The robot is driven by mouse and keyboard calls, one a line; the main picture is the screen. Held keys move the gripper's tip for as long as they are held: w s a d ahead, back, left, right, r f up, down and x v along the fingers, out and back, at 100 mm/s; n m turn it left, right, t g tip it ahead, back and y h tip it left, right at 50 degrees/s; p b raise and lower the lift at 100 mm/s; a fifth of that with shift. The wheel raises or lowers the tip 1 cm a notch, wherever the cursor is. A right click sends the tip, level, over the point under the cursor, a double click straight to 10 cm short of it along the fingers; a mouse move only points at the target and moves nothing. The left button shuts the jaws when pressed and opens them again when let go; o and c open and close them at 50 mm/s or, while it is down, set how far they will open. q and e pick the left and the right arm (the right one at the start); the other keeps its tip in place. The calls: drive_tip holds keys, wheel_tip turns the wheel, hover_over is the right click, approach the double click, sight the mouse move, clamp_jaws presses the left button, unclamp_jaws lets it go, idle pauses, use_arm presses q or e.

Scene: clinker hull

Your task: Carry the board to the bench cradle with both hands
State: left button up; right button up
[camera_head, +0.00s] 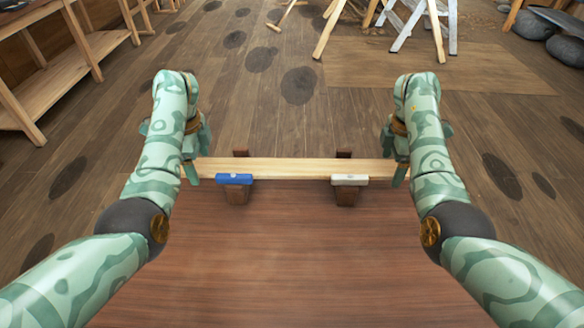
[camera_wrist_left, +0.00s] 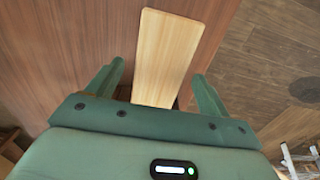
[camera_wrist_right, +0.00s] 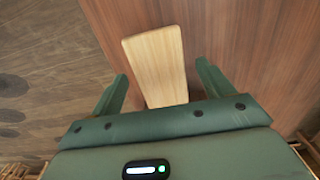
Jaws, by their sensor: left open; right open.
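The board (camera_head: 290,168) is a pale, narrow plank lying level across the far edge of the brown bench. My left gripper (camera_head: 197,160) is open at the board's left end. In the left wrist view the board (camera_wrist_left: 168,50) shows between its fingers. My right gripper (camera_head: 396,160) is open at the right end. In the right wrist view the board (camera_wrist_right: 157,65) lies between its fingers. Contact with the fingers cannot be told.
The bench top (camera_head: 270,250) is bare between my arms. Dark-spotted plank floor (camera_head: 298,85) lies beyond it. A wooden shelf rack (camera_head: 60,70) stands at the left, and trestles (camera_head: 405,25) stand at the back. Dark stones (camera_head: 565,48) lie at the far right.

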use_arm(q)
drive_tip(key=c, duration=1.2)
use_arm(e)
drive_tip(key=c, duration=1.2)
use_arm(q)
drive_tip(key=shift+c, duration=0.2)
use_arm(e)
drive_tip(key=shift+c, duration=0.2)
use_arm(q)
drive_tip(key=shift+r, duration=0.1)
use_arm(e)
drive_tip(key=shift+r, duration=0.1)
